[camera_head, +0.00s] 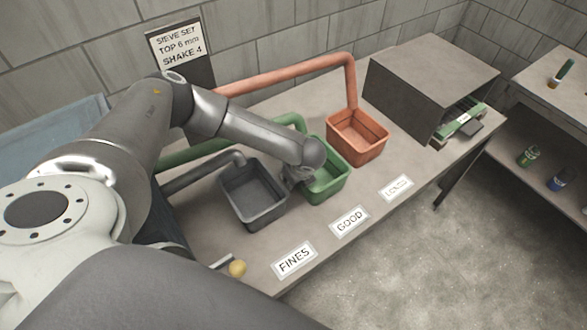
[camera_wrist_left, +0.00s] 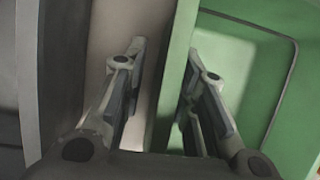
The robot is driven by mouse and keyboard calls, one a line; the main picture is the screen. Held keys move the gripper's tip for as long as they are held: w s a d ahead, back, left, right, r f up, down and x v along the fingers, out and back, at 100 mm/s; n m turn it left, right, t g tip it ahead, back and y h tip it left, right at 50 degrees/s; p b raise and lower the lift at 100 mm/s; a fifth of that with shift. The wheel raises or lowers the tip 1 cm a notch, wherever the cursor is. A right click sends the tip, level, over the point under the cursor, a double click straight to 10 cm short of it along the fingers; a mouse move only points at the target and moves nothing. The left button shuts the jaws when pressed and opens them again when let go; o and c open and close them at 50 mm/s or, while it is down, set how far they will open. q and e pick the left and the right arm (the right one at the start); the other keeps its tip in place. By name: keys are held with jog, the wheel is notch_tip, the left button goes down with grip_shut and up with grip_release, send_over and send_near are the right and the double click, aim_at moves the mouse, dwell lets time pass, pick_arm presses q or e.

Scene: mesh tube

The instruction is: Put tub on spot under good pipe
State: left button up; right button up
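The green tub (camera_head: 331,186) stands on the bench behind the GOOD label (camera_head: 349,221), under the mouth end of the green pipe (camera_head: 289,121). My left gripper (camera_head: 297,176) is down at the tub's left side, partly hidden by my forearm. In the left wrist view the left gripper (camera_wrist_left: 166,52) is open. Its fingers straddle the tub's left wall, one outside over the bench and one on the inner side; a gap shows beside the wall. The green tub (camera_wrist_left: 245,75) fills the right of that view. My right gripper is not in view.
A grey tub (camera_head: 254,196) stands close left, near the FINES label (camera_head: 295,259). A red tub (camera_head: 357,139) stands right, under the red pipe (camera_head: 300,74). A grey box (camera_head: 410,80) with an open front is at the bench's far right. The bench's front strip is mostly clear.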

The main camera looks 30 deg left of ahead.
pick_arm(q)
jog(key=v, duration=1.2)
jog(key=shift+d, duration=0.1)
dwell(0.4)
